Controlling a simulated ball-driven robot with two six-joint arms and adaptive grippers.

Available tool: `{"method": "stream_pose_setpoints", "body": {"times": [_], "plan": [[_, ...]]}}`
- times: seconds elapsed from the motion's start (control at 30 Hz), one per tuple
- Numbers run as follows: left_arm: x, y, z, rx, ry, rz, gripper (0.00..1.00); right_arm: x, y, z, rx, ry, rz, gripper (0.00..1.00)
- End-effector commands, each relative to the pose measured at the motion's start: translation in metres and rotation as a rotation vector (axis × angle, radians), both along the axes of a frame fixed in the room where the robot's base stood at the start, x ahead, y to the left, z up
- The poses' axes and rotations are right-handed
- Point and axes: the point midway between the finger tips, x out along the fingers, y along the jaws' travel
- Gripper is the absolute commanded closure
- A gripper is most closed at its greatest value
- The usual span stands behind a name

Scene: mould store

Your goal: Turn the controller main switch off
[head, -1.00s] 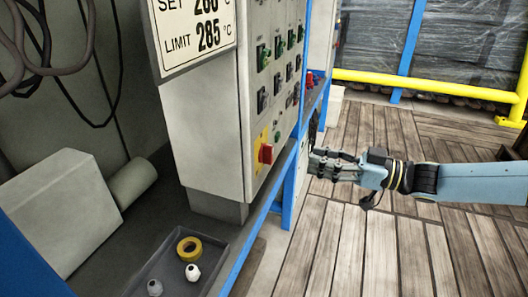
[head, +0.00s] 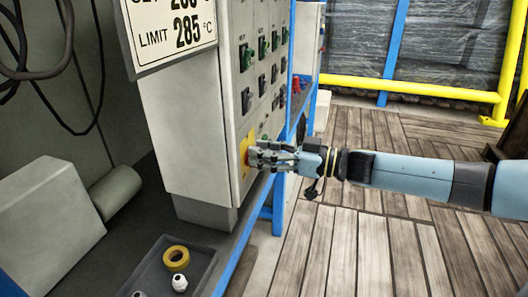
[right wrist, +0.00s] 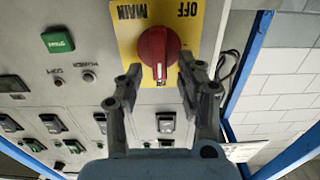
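The main switch is a red rotary knob (right wrist: 158,50) on a yellow plate (right wrist: 126,38) marked MAIN and OFF, seen upside down in the right wrist view. A white mark on the knob points down in that view, away from the word OFF. My right gripper (right wrist: 160,68) is open, with its fingertips on either side of the knob's lower part; I cannot tell whether they touch it. In the head view the right gripper (head: 254,155) is at the controller's lower front, covering the knob; a strip of the yellow plate (head: 243,149) shows. My left gripper is not in view.
The grey controller cabinet (head: 180,140) carries several small switches and a green START button (right wrist: 58,40). A blue frame post (right wrist: 246,60) stands near the right gripper. A tray (head: 205,262) holds a yellow ring (head: 175,258) and white fittings.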

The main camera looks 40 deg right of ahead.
Motion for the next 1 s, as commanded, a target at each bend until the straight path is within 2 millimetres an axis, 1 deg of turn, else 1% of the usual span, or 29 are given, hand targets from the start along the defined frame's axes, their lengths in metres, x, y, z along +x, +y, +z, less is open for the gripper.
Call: {"method": "stream_pose_setpoints", "body": {"times": [0.07,0.1,0.37,0.73,1.0], "plan": [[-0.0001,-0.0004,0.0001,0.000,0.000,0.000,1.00,-0.0002,-0.0001,0.0000,0.000,0.000,0.000,0.62],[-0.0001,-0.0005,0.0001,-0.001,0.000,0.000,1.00,-0.0003,0.0000,-0.0001,0.000,0.000,0.000,0.65],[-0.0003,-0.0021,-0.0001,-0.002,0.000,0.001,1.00,-0.0005,-0.0001,-0.0002,0.000,0.000,0.000,0.99],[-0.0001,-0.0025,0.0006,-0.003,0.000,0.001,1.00,-0.0009,0.0002,-0.0001,-0.016,-0.008,0.000,1.00],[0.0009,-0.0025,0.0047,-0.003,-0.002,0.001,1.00,-0.0019,0.0022,0.0004,-0.128,-0.066,-0.001,1.00]]}}
